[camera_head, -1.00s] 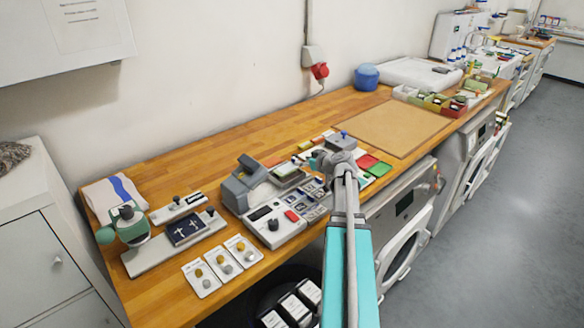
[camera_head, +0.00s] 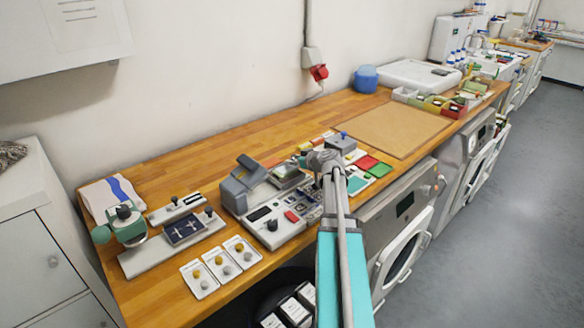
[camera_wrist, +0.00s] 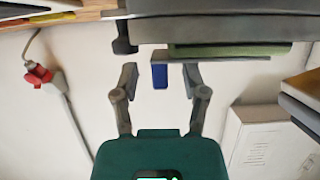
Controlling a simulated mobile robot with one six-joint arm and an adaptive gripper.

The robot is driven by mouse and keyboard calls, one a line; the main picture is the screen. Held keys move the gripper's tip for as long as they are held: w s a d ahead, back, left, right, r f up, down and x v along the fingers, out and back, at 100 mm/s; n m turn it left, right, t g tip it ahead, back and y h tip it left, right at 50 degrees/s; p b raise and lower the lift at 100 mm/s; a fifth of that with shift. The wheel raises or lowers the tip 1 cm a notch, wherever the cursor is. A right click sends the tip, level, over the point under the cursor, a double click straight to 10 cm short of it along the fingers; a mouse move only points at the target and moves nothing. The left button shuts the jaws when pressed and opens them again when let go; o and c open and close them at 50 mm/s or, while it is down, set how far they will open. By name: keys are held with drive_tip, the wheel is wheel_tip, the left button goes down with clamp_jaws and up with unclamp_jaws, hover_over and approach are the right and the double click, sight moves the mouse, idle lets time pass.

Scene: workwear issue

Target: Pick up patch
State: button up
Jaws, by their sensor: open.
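My gripper (camera_wrist: 162,88) is open in the wrist view, its two grey fingers apart at the middle. A small blue piece (camera_wrist: 160,74) shows between the fingertips, below a grey plate edge; I cannot tell whether it is a patch. In the head view my arm's grey end hangs over the bench beside the grey press machine (camera_head: 240,186) and hides what lies below it. Flat patch-like pieces lie right of my arm: a red one (camera_head: 366,163) and a green one (camera_head: 380,170). I cannot tell which piece is the patch.
The wooden bench (camera_head: 170,150) runs along the wall. A tan board (camera_head: 390,128) lies bare toward the back. A blue tub (camera_head: 366,78) is by the wall.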

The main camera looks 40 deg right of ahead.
drive_tip(key=shift+w, duration=0.1)
idle(0.5)
clamp_jaws()
